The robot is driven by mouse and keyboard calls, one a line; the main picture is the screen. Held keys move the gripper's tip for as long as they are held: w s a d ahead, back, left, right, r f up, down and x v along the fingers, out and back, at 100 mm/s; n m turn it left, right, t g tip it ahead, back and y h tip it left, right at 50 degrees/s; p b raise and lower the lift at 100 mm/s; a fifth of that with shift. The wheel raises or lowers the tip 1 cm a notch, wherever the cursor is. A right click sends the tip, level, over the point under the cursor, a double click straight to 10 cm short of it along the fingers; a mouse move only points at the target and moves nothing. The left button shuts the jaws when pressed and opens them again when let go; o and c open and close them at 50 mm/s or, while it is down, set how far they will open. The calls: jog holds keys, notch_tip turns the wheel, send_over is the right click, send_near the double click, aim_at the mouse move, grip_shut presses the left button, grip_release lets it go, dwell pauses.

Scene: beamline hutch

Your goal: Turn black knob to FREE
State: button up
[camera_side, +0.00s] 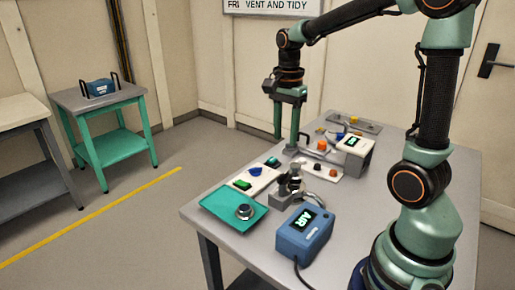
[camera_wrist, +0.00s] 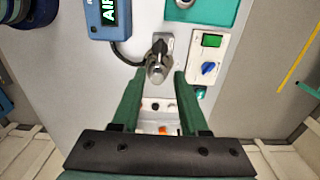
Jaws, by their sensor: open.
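A small black knob (camera_wrist: 155,106) shows on a pale plate in the wrist view, between my gripper's fingers and nearer the palm than their tips. Its pointer and any FREE label are too small to read. My gripper (camera_side: 284,145) hangs pointing down above the bench, open and empty. In the wrist view the dark green fingers (camera_wrist: 158,75) stand apart, with a metal fitting showing between and beyond their tips.
A blue box with an AIR display (camera_side: 303,232) and cable, a teal tray (camera_side: 222,213) and a panel with a blue knob (camera_side: 256,171) and green switch sit nearby. A white display unit (camera_side: 352,153) stands behind.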

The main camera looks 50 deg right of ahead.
aim_at(283, 174)
notch_tip(283, 174, down, 11)
jog(key=shift+f, duration=0.2)
dwell(0.3)
grip_shut()
